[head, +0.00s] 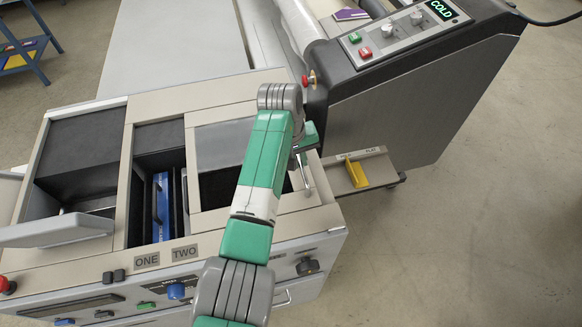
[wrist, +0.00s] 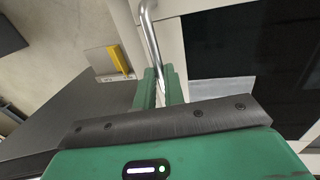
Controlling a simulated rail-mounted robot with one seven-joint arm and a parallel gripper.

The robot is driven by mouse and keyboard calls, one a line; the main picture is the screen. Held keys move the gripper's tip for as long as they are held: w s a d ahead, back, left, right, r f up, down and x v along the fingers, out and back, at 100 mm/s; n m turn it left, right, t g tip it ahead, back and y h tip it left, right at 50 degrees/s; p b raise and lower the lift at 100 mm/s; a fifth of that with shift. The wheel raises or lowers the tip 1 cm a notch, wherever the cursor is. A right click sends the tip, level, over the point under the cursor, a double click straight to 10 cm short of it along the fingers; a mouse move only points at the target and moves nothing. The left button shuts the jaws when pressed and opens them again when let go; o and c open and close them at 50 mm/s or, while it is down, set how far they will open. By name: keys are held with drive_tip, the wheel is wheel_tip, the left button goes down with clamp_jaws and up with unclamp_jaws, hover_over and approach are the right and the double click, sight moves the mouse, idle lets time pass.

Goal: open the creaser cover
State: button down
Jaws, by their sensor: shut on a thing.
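The creaser machine is a beige box. At its right end is a framed cover (head: 198,203) with a dark window, part of it hidden behind my arm. A bent silver bar handle (head: 306,178) stands at the cover's right side. My gripper (head: 308,146) is shut on this handle, near one end of it. In the wrist view the green fingers (wrist: 159,88) close around the handle (wrist: 149,30), and the dark window lies to their right. The cover looks down, but my arm hides much of its edge.
A dark unit (head: 400,112) with a COLD display stands close behind and right. A yellow lever (head: 357,174) sits on a small plate beside the handle. Left are an open bay with a blue part (head: 161,205) and a grey flap (head: 60,230). Floor at right is clear.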

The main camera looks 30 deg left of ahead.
drive_tip(key=shift+w+d+b, duration=0.95)
drive_tip(key=shift+w+d, duration=0.75)
drive_tip(key=shift+d, duration=0.3)
drive_tip(key=c, duration=1.5)
unclamp_jaws()
drive_tip(key=r, duration=0.2)
drive_tip(key=a+r, duration=0.1)
drive_tip(key=r, duration=0.2)
drive_tip(key=s+r, duration=0.1)
drive_tip(key=r, duration=0.1)
drive_tip(key=shift+a+r, duration=0.15)
drive_tip(key=shift+r, duration=0.25)
